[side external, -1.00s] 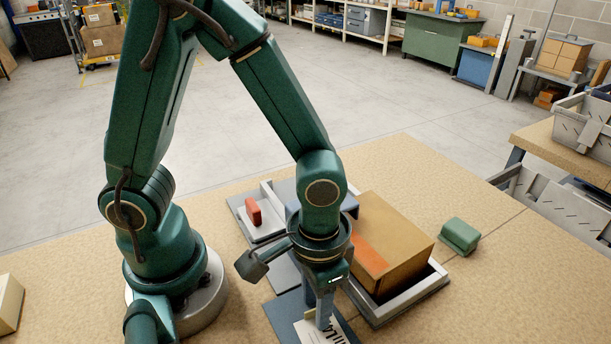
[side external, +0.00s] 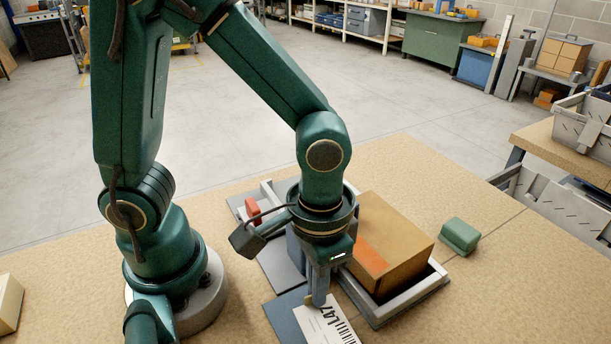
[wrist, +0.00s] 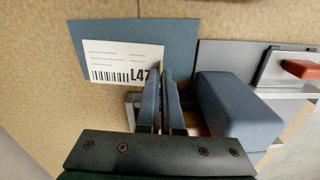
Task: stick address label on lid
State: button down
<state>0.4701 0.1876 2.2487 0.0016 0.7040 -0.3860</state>
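The white address label (side external: 329,325) carries a barcode and large "L47" print. It shows in front of a flat dark blue sheet (side external: 283,312), overhanging its edge, and also in the wrist view (wrist: 115,60). My gripper (side external: 317,302) points down at the label's edge; in the wrist view its two fingers (wrist: 160,75) are nearly together on the label's right edge. The label looks pinched; its height above the sheet is hard to judge. I cannot make out a separate lid.
The box sits in a shallow grey tray (side external: 405,305). A blue-grey block (wrist: 237,108) stands close beside my fingers. A red block (side external: 252,208) lies on a grey holder behind my wrist. A green block (side external: 460,236) lies right of the box.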

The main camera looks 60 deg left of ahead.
notch_tip(320, 180, up, 5)
jog(key=shift+r, duration=0.2)
jog(key=shift+s+r, duration=0.15)
jog(key=shift+r, duration=0.1)
notch_tip(320, 180, up, 2)
jog(key=w+m, duration=0.1)
jog(key=w, duration=0.1)
notch_tip(320, 180, up, 3)
jog(key=n, duration=0.2)
send_over(365, 205)
jog(key=shift+w+f, duration=0.1)
jog(key=shift+f, duration=2.95)
jog(key=shift+f, duration=0.5)
jog(key=c, duration=1)
grip_release()
